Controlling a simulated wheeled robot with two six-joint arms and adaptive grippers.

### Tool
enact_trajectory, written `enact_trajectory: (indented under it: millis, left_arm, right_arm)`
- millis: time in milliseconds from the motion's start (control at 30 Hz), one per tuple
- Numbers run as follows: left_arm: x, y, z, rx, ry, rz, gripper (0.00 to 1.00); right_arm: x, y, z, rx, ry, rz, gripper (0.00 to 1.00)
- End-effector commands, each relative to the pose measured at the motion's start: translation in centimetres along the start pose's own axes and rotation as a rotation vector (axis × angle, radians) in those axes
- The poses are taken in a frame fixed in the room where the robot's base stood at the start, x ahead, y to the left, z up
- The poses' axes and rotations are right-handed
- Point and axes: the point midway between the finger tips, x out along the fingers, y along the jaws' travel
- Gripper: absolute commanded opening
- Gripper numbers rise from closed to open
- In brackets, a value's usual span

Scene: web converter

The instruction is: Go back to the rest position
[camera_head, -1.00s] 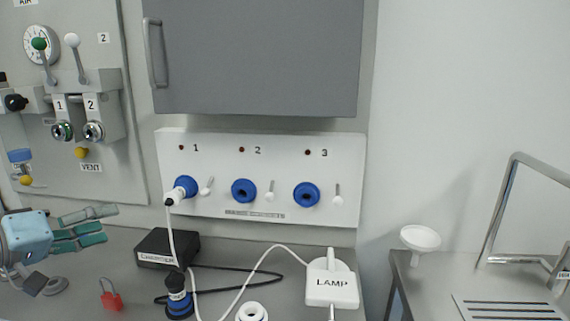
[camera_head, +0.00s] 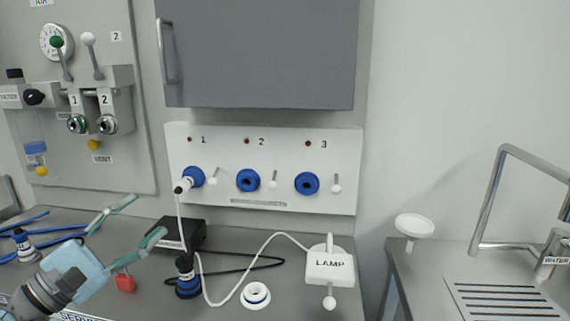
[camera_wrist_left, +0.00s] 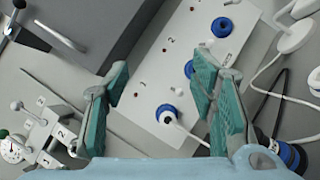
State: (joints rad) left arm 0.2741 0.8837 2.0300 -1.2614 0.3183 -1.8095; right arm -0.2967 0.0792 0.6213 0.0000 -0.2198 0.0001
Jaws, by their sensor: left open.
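My left gripper (camera_head: 136,222) is at the lower left of the head view, above the bench, with its teal fingers spread wide. In the left wrist view its fingers (camera_wrist_left: 165,105) are apart with nothing between them. Beyond them is the white socket panel (camera_wrist_left: 150,75), with a white plug in socket 1. My right gripper is not in view.
The socket panel (camera_head: 228,147) has blue sockets 1, 2 and 3. On the bench are a black box (camera_head: 178,233), a red padlock (camera_head: 125,282), a blue-black connector (camera_head: 187,280), a white ring (camera_head: 256,296) and the LAMP unit (camera_head: 330,263). A grey cabinet (camera_head: 260,50) hangs above.

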Motion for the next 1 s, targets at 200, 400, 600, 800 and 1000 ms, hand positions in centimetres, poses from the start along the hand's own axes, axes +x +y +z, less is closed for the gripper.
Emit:
enact_trajectory:
  millis: [200, 400, 600, 800, 1000]
  left_arm:
    - [-5.1, -1.6, -4.7, -1.165, 0.047, 0.537, 0.51]
    - [-16.0, -12.8, -11.9, -2.173, 0.173, 1.293, 0.51]
    - [-25.6, -26.3, -10.2, 2.234, -0.274, -1.857, 0.51]
    - [-31.5, -34.9, -4.1, 1.596, -0.279, -1.836, 0.51]
    - [-34.6, -41.1, -2.6, 1.277, -0.291, -1.851, 0.51]
  right_arm:
    - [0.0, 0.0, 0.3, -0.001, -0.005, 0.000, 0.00]
    - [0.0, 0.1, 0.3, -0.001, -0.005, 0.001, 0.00]
    - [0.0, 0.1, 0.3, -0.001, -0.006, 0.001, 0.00]
    - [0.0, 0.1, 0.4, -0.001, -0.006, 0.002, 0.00]
    - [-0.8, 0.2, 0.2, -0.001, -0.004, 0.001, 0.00]
